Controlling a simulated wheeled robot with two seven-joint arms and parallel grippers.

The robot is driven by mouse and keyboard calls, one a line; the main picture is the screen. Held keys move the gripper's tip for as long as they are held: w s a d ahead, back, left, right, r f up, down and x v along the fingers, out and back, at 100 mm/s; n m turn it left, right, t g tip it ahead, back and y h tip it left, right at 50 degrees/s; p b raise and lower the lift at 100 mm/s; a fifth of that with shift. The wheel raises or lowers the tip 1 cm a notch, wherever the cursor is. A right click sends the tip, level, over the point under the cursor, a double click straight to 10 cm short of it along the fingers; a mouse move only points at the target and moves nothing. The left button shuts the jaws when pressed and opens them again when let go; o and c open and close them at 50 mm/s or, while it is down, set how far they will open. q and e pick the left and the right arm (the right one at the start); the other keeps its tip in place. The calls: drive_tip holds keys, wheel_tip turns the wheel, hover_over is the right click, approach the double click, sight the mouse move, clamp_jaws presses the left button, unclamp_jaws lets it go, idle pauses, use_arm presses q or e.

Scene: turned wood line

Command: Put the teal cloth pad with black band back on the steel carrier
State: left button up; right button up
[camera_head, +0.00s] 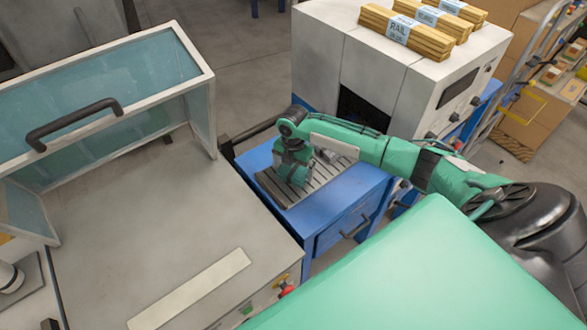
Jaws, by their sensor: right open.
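My right arm comes in from the right. Its gripper (294,176) is open and points down over a slotted grey metal plate, which looks like the steel carrier (275,189). The plate lies on top of a blue cabinet. The wrist and gripper hide part of the plate. Teal shows at the gripper's lower end, and I cannot tell whether this is the teal cloth pad or part of my gripper. No separate pad with a black band can be made out. I cannot tell whether the fingers touch anything. My left gripper is not in view.
The blue cabinet (330,222) stands between a grey machine (120,225) with a raised glazed hood (105,85) and a white machine (385,75). Wooden rail bundles (405,32) lie on the white machine. A red button (287,290) is on the grey machine's front edge.

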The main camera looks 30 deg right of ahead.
sight(294, 171)
wheel_tip(294, 171, up, 12)
drive_tip(key=b, duration=0.2)
drive_tip(key=shift+f+b, duration=0.25)
drive_tip(key=shift+b, duration=0.1)
